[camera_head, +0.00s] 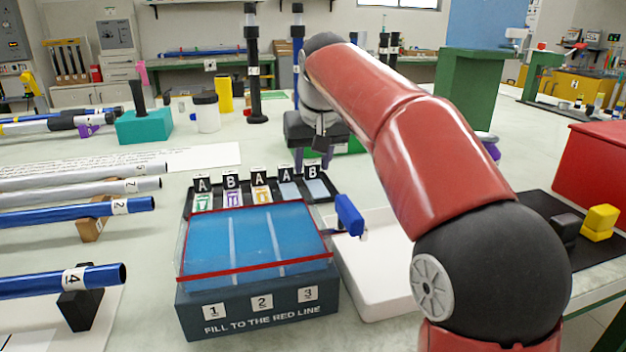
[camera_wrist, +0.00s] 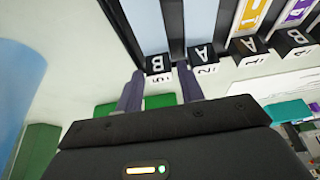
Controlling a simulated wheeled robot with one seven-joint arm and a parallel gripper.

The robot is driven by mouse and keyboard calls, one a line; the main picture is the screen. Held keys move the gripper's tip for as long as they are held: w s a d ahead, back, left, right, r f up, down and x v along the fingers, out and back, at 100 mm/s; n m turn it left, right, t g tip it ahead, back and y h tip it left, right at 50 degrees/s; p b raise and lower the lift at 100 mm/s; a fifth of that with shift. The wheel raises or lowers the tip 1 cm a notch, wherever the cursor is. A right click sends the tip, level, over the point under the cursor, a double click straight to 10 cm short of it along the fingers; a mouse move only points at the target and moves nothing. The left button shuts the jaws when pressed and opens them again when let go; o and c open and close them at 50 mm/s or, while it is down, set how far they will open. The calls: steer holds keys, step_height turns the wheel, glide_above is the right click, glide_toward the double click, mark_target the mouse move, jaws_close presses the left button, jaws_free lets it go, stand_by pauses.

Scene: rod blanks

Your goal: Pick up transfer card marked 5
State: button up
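The transfer card marked 5 (camera_head: 317,188) is the grey-blue card at the right end of a dark card rack, under a black B tab (camera_head: 311,170). In the wrist view the card (camera_wrist: 146,25) shows as a pale blue strip, and its B tab (camera_wrist: 158,63) has a small white 5 label (camera_wrist: 158,77). My gripper (camera_head: 314,165) hangs just behind the right end of the rack, pointing down. In the wrist view my gripper (camera_wrist: 162,72) is open, with a purple-grey finger on each side of the tab and visible gaps. Whether a finger touches it I cannot tell.
More cards stand left in the rack (camera_head: 187,203), tabbed A, B, A, A. A clear-fronted bin (camera_head: 260,315) labelled 1, 2, 3 stands in front, with a blue handle (camera_head: 348,214) at its right. A white tray (camera_head: 375,280) lies to the right. Rods on stands fill the left.

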steer(key=shift+f, duration=0.25)
steer(key=c, duration=0.7)
steer(key=shift+r, duration=0.15)
